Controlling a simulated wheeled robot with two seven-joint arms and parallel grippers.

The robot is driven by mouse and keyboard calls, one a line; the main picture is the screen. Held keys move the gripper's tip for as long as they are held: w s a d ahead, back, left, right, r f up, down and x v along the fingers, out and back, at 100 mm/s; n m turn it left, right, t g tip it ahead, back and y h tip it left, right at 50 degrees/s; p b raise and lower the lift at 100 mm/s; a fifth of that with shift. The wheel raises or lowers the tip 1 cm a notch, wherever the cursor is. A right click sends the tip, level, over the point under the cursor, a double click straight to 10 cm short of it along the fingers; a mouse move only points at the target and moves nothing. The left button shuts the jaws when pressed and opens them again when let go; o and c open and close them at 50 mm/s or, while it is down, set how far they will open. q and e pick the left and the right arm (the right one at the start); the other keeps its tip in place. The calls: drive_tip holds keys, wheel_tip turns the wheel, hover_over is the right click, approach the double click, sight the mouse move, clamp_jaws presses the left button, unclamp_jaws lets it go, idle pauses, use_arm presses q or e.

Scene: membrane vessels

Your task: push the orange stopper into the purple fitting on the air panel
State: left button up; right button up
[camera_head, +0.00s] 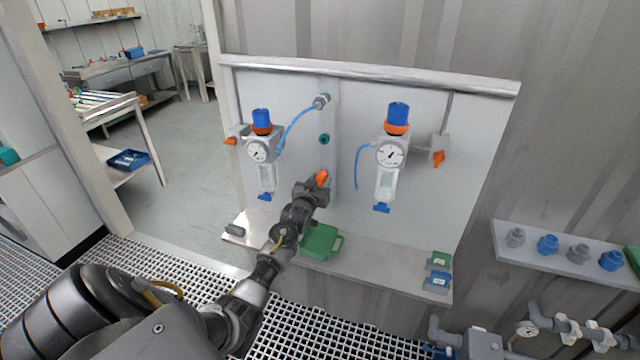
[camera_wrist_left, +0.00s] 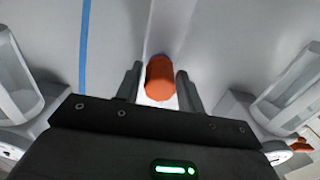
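The orange stopper (camera_head: 322,178) sits at the tip of my left gripper (camera_head: 314,187), in front of the white air panel (camera_head: 290,92). In the left wrist view the stopper (camera_wrist_left: 160,80) lies between the two fingers of my left gripper (camera_wrist_left: 160,92), which is shut on it. The stopper points toward the panel and seems to stand clear of it. A teal fitting (camera_head: 324,139) is on the panel above the stopper. My right gripper is not in view.
Two regulators with gauges, left (camera_head: 258,151) and right (camera_head: 390,155), flank the gripper. A blue hose (camera_head: 295,128) runs to an upper fitting (camera_head: 321,101). A green tray (camera_head: 320,242) lies on the shelf (camera_head: 375,272) below. Small green and blue boxes stand at its right end.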

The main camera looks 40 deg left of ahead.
use_arm(q)
drive_tip(key=o, duration=0.4)
drive_tip(key=shift+c, duration=0.2)
drive_tip(key=shift+s+d+f, duration=0.1)
drive_tip(key=shift+s+f, duration=0.05)
drive_tip(key=shift+s, duration=0.15)
drive_tip(key=b+v, duration=0.2)
drive_tip(key=v, duration=0.8)
drive_tip(key=shift+d, duration=0.1)
